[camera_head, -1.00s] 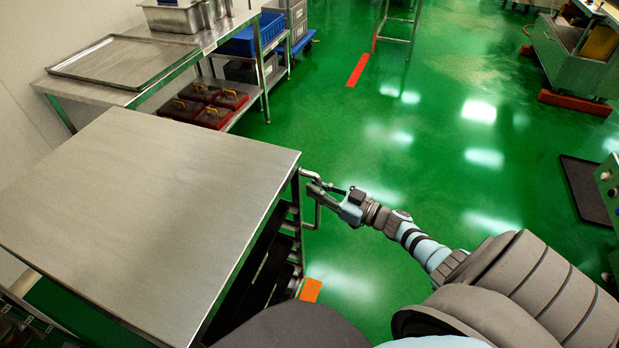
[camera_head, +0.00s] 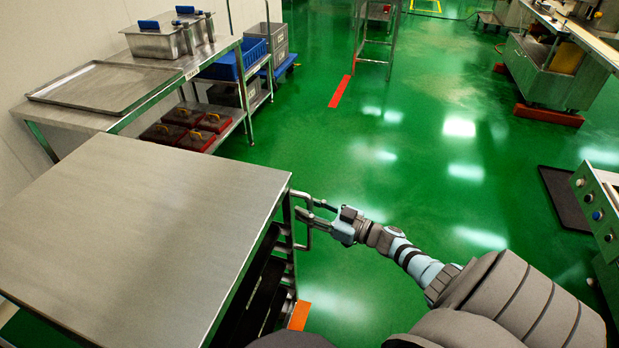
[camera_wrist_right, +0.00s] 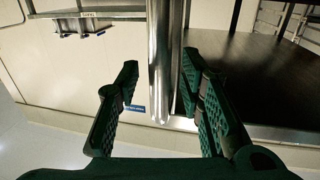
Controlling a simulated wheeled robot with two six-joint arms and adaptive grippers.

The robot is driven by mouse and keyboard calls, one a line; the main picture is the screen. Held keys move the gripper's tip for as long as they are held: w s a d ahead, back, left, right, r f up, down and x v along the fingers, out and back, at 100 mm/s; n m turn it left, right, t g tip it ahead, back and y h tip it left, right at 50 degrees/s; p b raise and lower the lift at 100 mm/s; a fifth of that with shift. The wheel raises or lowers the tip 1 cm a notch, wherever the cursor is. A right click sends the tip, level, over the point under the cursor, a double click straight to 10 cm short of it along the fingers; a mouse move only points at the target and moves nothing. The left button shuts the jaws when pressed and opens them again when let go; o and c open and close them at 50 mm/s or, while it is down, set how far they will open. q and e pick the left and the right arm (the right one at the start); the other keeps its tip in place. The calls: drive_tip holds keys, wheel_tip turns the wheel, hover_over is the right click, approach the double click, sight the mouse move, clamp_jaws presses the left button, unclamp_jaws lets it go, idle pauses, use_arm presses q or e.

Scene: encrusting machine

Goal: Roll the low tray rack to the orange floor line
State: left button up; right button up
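The low tray rack (camera_head: 130,235) is a steel-topped cart with dark trays on its shelves, at the left of the head view. A bent metal handle (camera_head: 308,238) stands out from its right side. My right gripper (camera_head: 311,209) is at that handle. In the wrist view, its open fingers (camera_wrist_right: 158,80) stand on either side of the vertical handle bar (camera_wrist_right: 160,50), with a clear gap at the left finger. An orange floor line (camera_head: 300,315) shows beside the rack's lower right side; the rack hides its other end. My left gripper is not in view.
A steel table with a flat tray (camera_head: 100,85), pans and red boxes (camera_head: 185,130) stands behind the rack. A red floor strip (camera_head: 340,92) lies farther back. A dark mat (camera_head: 565,198) and machines are at the right. The green floor between is clear.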

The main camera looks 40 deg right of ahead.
drive_tip(key=v, duration=1.2)
